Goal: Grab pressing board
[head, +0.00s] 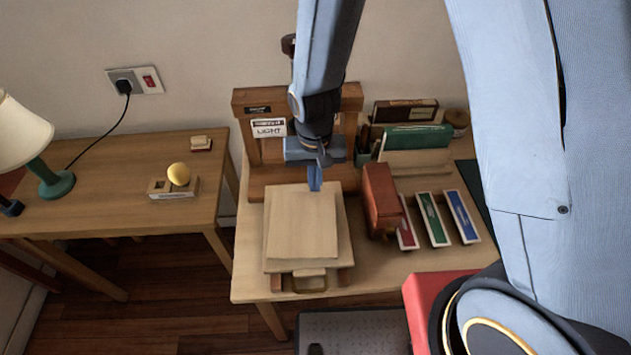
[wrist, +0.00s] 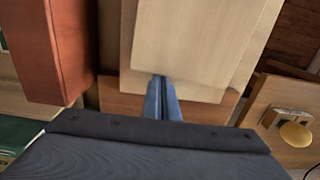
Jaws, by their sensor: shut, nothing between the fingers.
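The pressing board is a pale, flat wooden board (head: 303,222) in the middle of the head view, lying on a slightly larger board at the front of the wooden press (head: 255,155). It also shows at the top centre of the wrist view (wrist: 195,45). My gripper (head: 315,187) points down over the board's back edge, with its blue fingers together and nothing between them. In the wrist view the fingertips (wrist: 160,80) appear at the board's near edge. I cannot tell whether they touch it.
A reddish-brown block (head: 381,198) stands close right of the board. A green book (head: 415,138) stands behind.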

